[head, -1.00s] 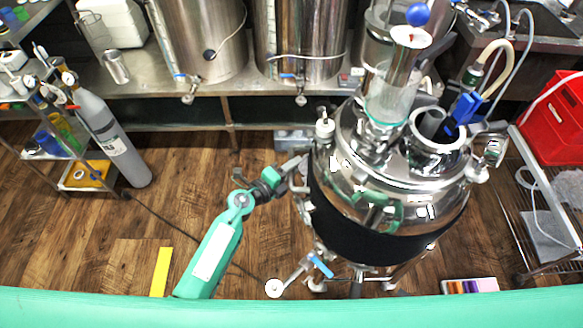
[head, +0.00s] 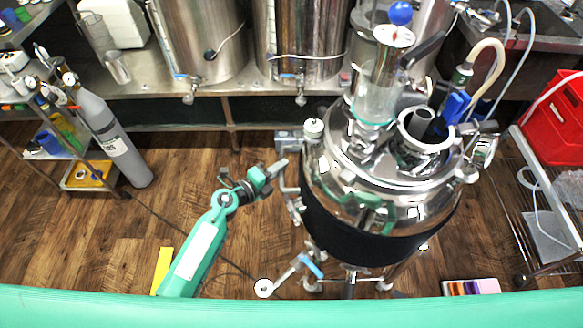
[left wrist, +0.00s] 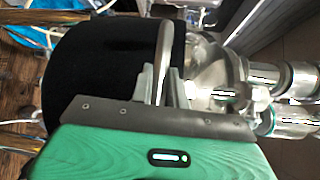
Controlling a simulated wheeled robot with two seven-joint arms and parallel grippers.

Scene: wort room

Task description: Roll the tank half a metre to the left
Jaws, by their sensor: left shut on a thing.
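The tank (head: 365,232) is a steel vessel with a black band around its body, standing upright on legs right of centre in the head view. Its black band fills the left of the left wrist view (left wrist: 90,75). My left gripper (head: 278,172) is at the tank's left side. Its fingers are shut on an upright metal handle bar (left wrist: 164,50) of the tank, which shows between them in the left wrist view. The tank's feet are partly hidden. My right gripper is not in view.
A yellow floor strip (head: 162,270) lies left of the tank, with clear wooden floor around it. A grey gas cylinder (head: 115,138) and a shelf cart stand further left. A wire rack (head: 540,225) with a red bin (head: 560,120) stands right. A steel bench (head: 240,88) runs behind.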

